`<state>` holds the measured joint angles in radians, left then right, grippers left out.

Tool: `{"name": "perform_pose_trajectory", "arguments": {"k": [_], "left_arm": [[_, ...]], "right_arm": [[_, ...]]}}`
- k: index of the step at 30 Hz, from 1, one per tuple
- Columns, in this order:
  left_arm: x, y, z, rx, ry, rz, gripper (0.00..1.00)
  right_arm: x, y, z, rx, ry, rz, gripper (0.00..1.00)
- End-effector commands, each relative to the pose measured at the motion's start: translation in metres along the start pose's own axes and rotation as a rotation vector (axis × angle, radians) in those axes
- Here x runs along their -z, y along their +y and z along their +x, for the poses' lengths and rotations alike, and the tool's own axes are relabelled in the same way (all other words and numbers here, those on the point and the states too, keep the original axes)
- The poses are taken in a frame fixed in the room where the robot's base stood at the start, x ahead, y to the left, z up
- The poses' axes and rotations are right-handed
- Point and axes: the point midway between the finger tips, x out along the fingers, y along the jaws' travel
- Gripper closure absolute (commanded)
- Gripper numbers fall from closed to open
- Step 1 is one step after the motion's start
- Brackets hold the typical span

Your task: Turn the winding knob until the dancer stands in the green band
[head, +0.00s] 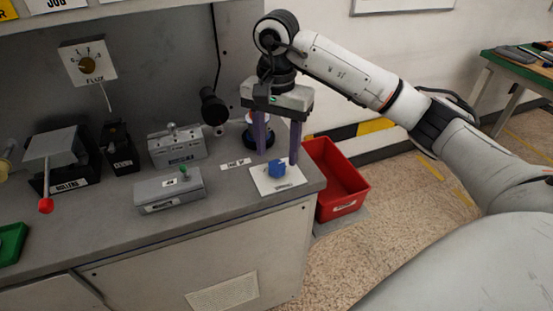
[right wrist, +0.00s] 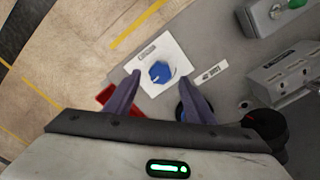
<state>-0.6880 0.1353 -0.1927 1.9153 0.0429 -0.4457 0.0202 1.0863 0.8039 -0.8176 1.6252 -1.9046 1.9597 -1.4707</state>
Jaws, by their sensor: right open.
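The blue winding knob (head: 277,168) sits on a white square plate (head: 290,183) near the right front corner of the grey bench. My right gripper (head: 278,156) points down over the knob with its two purple fingers apart. In the right wrist view the blue knob (right wrist: 160,72) lies between and just beyond the fingertips (right wrist: 161,78). A small pale pointer mark shows on the knob. I cannot tell whether the fingers touch it. No dancer or green band can be made out. My left gripper is not in view.
A grey box with a green button (head: 170,191) stands left of the knob, with a switch box (head: 177,147) behind it. A black lever unit with a red knob (head: 46,205) is farther left. A red bin (head: 338,178) stands on the floor beyond the bench's right edge.

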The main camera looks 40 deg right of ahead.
Motion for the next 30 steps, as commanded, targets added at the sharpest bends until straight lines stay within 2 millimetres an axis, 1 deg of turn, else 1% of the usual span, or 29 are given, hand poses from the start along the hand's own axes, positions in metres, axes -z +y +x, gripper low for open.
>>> {"name": "perform_pose_trajectory", "arguments": {"k": [1, 3, 6, 10, 17, 18, 20, 24, 25, 30], "left_arm": [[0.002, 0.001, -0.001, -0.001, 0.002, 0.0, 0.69], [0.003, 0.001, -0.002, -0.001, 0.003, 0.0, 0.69], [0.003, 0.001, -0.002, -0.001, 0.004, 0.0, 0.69], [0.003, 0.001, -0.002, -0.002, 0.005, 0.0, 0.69], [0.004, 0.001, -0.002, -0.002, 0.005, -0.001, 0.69], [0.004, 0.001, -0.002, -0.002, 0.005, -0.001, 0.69], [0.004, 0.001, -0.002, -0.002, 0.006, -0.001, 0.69], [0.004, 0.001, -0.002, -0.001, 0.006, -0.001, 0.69], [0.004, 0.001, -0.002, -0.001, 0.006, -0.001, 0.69], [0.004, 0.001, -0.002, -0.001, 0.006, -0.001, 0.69]], "right_arm": [[0.0, 0.001, 0.009, -0.002, -0.001, 0.0, 0.51], [0.0, 0.001, 0.018, -0.002, -0.001, 0.0, 0.51], [0.0, 0.0, 0.028, 0.0, -0.001, 0.0, 0.51], [0.0, 0.0, 0.034, 0.001, 0.0, 0.0, 0.51], [0.0, 0.0, 0.035, 0.002, 0.0, 0.0, 0.51], [0.0, 0.0, 0.035, 0.002, 0.0, 0.0, 0.54], [0.0, 0.0, 0.035, 0.002, 0.0, 0.0, 0.64], [0.0, 0.0, 0.034, 0.002, 0.0, 0.0, 0.88], [0.0, 0.0, 0.034, 0.001, 0.0, 0.0, 0.92], [0.0, 0.0, 0.034, 0.002, 0.0, 0.008, 0.92]]}}
